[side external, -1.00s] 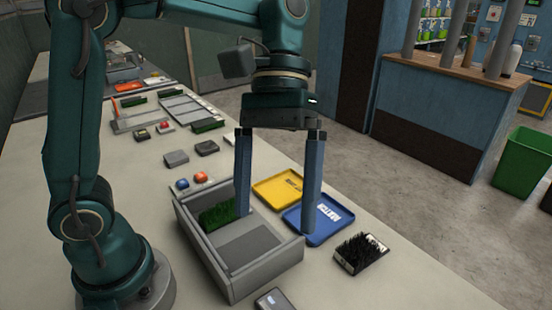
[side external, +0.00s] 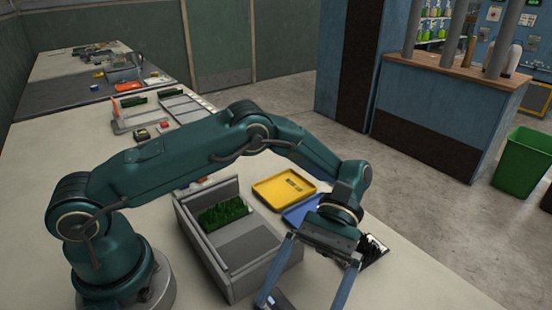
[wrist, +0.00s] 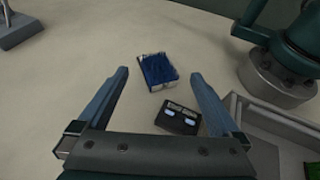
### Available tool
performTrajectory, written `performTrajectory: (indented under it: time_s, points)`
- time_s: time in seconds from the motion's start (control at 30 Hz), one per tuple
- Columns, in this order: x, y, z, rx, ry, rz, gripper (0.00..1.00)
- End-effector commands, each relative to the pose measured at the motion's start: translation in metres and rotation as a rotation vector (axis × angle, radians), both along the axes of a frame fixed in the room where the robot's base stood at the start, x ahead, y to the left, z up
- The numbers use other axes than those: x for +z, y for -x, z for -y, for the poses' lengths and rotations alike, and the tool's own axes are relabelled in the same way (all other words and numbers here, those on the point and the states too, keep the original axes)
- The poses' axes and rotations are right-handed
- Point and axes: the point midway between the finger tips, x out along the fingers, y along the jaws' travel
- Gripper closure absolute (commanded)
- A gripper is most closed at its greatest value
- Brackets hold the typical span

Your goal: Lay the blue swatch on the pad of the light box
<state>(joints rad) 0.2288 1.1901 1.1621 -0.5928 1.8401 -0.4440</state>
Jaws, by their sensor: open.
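The blue swatch (wrist: 157,72) lies on the bench in the wrist view, bristly blue on a pale base. It is not visible in the side view. My gripper (wrist: 160,76) is open and empty, its fingertips either side of the swatch in the picture; I cannot tell the height between them. In the side view my gripper (side external: 301,302) points down at the bottom edge. The grey light box (side external: 222,268) stands left of it. A green swatch (side external: 222,214) sits inside, beside a bare dark grey pad (side external: 255,251).
A dark unit with two lit buttons (wrist: 174,118) lies close to the right finger. A black swatch (side external: 374,252) is partly hidden by my gripper. Bench left of the blue swatch is clear.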

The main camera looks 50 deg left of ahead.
Motion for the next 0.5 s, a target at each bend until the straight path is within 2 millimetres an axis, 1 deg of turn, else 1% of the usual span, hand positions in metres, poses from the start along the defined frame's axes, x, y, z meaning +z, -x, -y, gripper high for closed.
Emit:
performTrajectory:
  time_s: [0.3, 0.5]
  points:
    - [-0.014, 0.032, 0.012, -0.003, -0.001, -0.001, 0.00]
    - [-0.021, 0.048, 0.019, -0.002, -0.001, 0.002, 0.00]
